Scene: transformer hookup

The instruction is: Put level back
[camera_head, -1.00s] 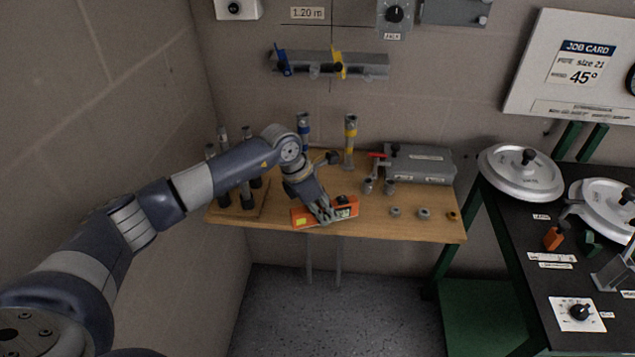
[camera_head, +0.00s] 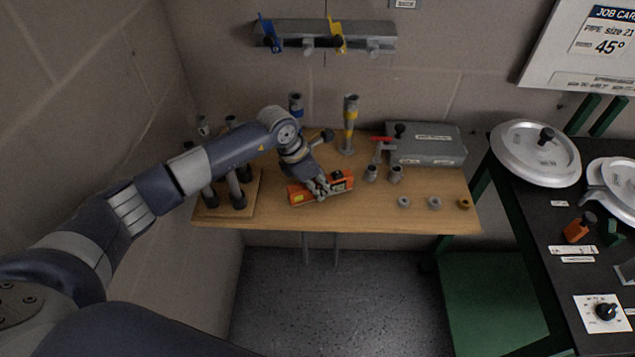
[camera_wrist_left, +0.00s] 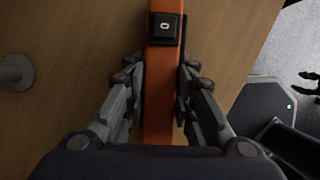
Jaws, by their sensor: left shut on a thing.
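The level is an orange bar (camera_head: 306,196) with a dark end piece, at the front of the wooden shelf in the head view. My left gripper (camera_head: 322,187) is over its middle. In the left wrist view, the two fingers (camera_wrist_left: 160,100) lie on either side of the orange level (camera_wrist_left: 163,72), shut on it. A black square piece marked 0 is on the level just beyond the fingers. The level looks on or just above the wood; I cannot tell which.
The wooden shelf (camera_head: 330,221) holds dark upright posts (camera_head: 236,190) at left, a yellow-banded pipe (camera_head: 349,125), a grey box (camera_head: 427,146) and several small fittings at right. A wall rack (camera_head: 325,37) hangs above. A black-topped bench with a round white lid (camera_head: 535,157) stands at right.

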